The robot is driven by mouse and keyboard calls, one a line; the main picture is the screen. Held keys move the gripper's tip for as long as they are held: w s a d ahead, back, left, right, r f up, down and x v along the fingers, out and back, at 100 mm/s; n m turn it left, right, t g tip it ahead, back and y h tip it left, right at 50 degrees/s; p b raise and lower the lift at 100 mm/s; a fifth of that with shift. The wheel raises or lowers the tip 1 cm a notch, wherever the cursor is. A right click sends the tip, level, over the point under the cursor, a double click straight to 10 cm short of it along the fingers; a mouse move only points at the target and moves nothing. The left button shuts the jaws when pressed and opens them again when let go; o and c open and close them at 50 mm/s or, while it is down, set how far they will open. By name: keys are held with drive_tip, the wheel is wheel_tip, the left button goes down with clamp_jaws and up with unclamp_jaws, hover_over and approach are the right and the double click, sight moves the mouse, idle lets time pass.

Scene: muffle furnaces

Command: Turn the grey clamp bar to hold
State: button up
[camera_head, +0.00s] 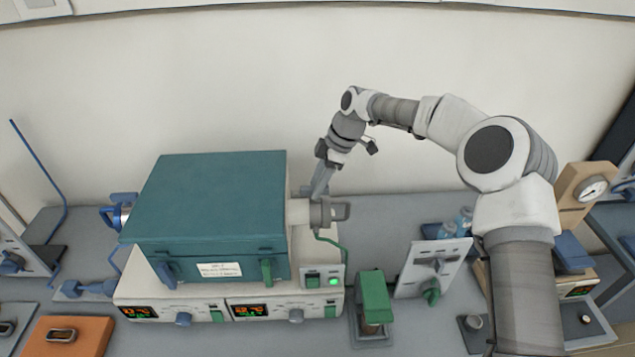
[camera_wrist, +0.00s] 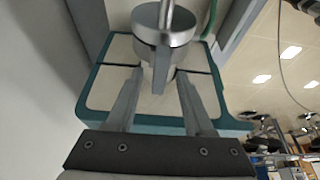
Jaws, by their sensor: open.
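The grey clamp bar (camera_head: 340,212) sits at the end of the pale tube (camera_head: 298,212) on the right side of the teal furnace (camera_head: 213,200). In the wrist view the clamp bar (camera_wrist: 162,62) stands out from a round metal cap (camera_wrist: 150,22). My gripper (camera_head: 317,193) reaches down from above and behind to this tube end. In the wrist view my gripper (camera_wrist: 160,80) is open, with one finger on each side of the bar. I see gaps beside the bar, but contact at the tips is hard to tell.
A green cable (camera_head: 338,245) hangs from the tube end, close to my gripper. A green-topped post (camera_head: 374,300) and an upright white panel (camera_head: 432,268) stand to the right. The wall is behind. Some bench (camera_head: 385,215) is clear behind the panel.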

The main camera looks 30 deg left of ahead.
drive_tip(key=shift+r, duration=0.1)
drive_tip(key=v, duration=1.7)
drive_tip(key=shift+b, duration=0.45)
drive_tip(key=shift+d, duration=0.15)
